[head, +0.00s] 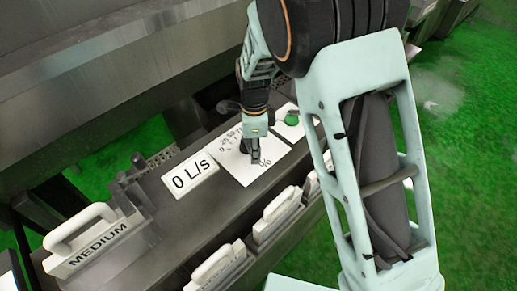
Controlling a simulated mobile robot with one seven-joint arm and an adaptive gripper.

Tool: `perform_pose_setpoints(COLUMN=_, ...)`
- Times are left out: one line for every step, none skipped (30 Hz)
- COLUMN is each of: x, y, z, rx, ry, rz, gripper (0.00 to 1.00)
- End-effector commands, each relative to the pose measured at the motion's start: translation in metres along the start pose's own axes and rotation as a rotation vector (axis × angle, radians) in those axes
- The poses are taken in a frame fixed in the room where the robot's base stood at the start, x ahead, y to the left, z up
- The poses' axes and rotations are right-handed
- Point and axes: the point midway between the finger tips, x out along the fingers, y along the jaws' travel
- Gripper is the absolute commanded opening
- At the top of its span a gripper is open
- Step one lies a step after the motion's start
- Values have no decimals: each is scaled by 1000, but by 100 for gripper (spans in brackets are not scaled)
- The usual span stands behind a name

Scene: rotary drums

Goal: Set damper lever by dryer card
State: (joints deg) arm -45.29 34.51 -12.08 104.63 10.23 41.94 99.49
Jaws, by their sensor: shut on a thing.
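A white scale plate (245,170) lies on the dark console, with "0", "25", "50" and a "%" sign readable; my gripper covers part of it. My gripper (255,152) points down over the middle of this plate and is shut on a small grey piece, apparently the damper lever, mostly hidden by the fingers. The lever's exact setting cannot be read. A white card with a handle, marked "MEDIUM" (98,247), stands in a slotted holder (135,190) at the left. A white display sign reading "0 L/s" (190,180) stands left of the scale plate.
A green button (292,118) on a white plate is right of my gripper. Several white handled cards (278,212) stand along the console's front. A large grey metal body (100,75) rises behind. Green floor (455,150) is open at the right.

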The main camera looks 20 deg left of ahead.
Motion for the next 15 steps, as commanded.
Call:
perform_pose_setpoints(x=-1, y=0, z=2, rx=7, ry=0, rz=0, gripper=0)
perform_pose_setpoints(x=-1, y=0, z=2, rx=11, ry=0, rz=0, gripper=0)
perform_pose_setpoints(x=-1, y=0, z=3, rx=17, ry=0, rz=-1, gripper=0)
perform_pose_setpoints(x=-1, y=0, z=3, rx=20, ry=0, rz=-1, gripper=0)
perform_pose_setpoints(x=-1, y=0, z=3, rx=23, ry=0, rz=-1, gripper=0)
perform_pose_setpoints(x=0, y=0, z=3, rx=26, ry=-1, rz=-1, gripper=0)
perform_pose_setpoints(x=0, y=0, z=3, rx=27, ry=-1, rz=-1, gripper=0)
perform_pose_setpoints(x=0, y=0, z=3, rx=28, ry=-1, rz=-1, gripper=0)
perform_pose_setpoints(x=0, y=0, z=3, rx=28, ry=-1, rz=-1, gripper=0)
perform_pose_setpoints(x=0, y=0, z=3, rx=28, ry=-1, rz=-1, gripper=0)
perform_pose_setpoints(x=0, y=0, z=3, rx=28, ry=-1, rz=-1, gripper=0)
perform_pose_setpoints(x=0, y=0, z=3, rx=28, ry=-1, rz=-1, gripper=0)
perform_pose_setpoints(x=0, y=0, z=3, rx=28, ry=-1, rz=-1, gripper=0)
perform_pose_setpoints(x=0, y=0, z=3, rx=28, ry=-1, rz=-1, gripper=0)
perform_pose_setpoints(x=0, y=0, z=3, rx=28, ry=-1, rz=-1, gripper=0)
